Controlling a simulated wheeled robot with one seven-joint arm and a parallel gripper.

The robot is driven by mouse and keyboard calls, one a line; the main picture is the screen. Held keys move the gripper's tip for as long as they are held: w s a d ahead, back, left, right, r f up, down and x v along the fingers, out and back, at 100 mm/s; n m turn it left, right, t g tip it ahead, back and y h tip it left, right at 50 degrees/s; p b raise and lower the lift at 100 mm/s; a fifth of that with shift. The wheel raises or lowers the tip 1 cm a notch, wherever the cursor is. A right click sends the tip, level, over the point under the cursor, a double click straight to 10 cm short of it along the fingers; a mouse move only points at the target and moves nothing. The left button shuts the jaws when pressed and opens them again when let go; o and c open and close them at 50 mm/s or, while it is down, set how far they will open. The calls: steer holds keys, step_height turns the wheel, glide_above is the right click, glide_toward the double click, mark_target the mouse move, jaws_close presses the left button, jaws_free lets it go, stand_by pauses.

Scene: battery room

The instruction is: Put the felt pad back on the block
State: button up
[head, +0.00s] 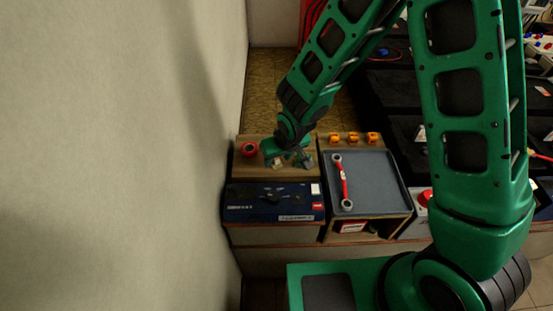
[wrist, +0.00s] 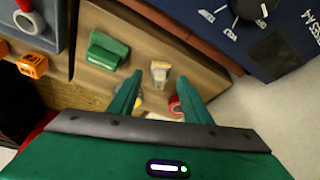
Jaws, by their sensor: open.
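My gripper (wrist: 159,86) is open in the wrist view, fingers pointing towards a small pale upright piece (wrist: 160,72) on a wooden board (wrist: 85,75). The piece stands just beyond the fingertips, with nothing seen held. A green block (wrist: 108,50) with pale lettering lies on the board to its left. I cannot tell for sure which piece is the felt pad. In the head view my gripper (head: 290,155) is low over the same board (head: 240,170) and partly hides these pieces. Some yellow and white shows behind the left finger.
A red ring-shaped thing (head: 249,149) sits at the board's left end, near the wall. In front stands a dark blue battery unit (head: 272,200). To the right are a grey tray (head: 375,185) with a red wrench (head: 342,183) and several orange pieces (head: 353,138).

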steer(key=v, duration=1)
steer(key=s+d+r+m+h, duration=0.1)
steer(key=d+r+m, duration=0.15)
steer(key=d, duration=0.55)
steer(key=s+d+r+m+g+h, duration=0.1)
steer(key=s+d+r, duration=0.15)
steer(key=d, duration=0.55)
steer(key=d+r+m+h, duration=0.1)
steer(key=d+r+m, duration=0.15)
steer(key=d, duration=0.45)
steer(key=s+d+r+m+g, duration=0.1)
steer(key=s+d+r+m, duration=0.1)
steer(key=s+d, duration=0.4)
steer(key=s+d+r+m+g+y, duration=0.1)
steer(key=s+d+r, duration=0.4)
steer(key=s, duration=0.9)
steer(key=shift+d+m+g+y, duration=0.3)
steer(key=shift+d+m+g, duration=0.3)
steer(key=shift+d+m, duration=0.2)
